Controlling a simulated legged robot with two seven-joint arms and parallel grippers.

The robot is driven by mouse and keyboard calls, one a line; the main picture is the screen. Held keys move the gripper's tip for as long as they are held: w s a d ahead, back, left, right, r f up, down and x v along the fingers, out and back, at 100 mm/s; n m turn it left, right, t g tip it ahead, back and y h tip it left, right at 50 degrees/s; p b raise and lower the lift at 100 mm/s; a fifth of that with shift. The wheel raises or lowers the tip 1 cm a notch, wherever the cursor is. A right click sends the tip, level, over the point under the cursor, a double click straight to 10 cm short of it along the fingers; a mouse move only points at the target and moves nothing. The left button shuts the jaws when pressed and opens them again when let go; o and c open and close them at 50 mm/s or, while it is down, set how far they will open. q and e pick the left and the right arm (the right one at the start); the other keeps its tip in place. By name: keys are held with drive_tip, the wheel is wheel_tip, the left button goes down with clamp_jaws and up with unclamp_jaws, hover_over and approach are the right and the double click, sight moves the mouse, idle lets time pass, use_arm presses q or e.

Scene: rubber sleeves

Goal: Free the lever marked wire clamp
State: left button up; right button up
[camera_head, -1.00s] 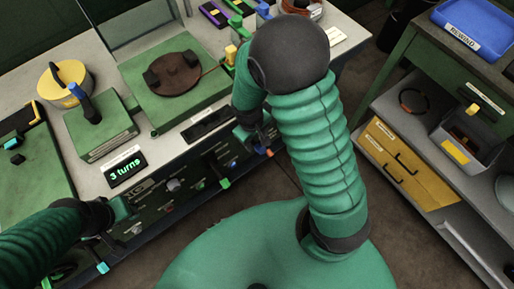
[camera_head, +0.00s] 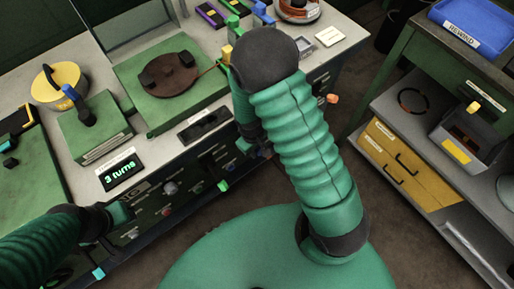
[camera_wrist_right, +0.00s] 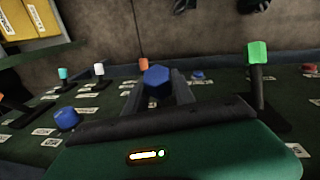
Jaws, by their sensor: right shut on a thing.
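The machine's front panel (camera_head: 170,205) carries several levers and knobs with small tags. I cannot read which tag says wire clamp. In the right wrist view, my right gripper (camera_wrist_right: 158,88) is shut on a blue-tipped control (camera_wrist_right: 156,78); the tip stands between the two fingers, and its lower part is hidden. In the head view my right gripper (camera_head: 258,150) is at the panel, largely hidden by my arm. A green-tipped lever (camera_wrist_right: 257,55) stands upright to its right in the wrist view. My left gripper (camera_head: 120,212) is at the panel's left part, its fingers unclear.
White (camera_wrist_right: 99,70), cyan (camera_wrist_right: 63,73) and orange (camera_wrist_right: 143,63) tipped levers and a blue knob (camera_wrist_right: 66,118) stand nearby. A display (camera_head: 120,175) reads "3 turns". A turntable (camera_head: 172,75) sits on top. A shelf cart with a blue tray (camera_head: 475,28) stands right, across open floor.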

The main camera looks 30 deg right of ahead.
clamp_jaws()
idle(0.8)
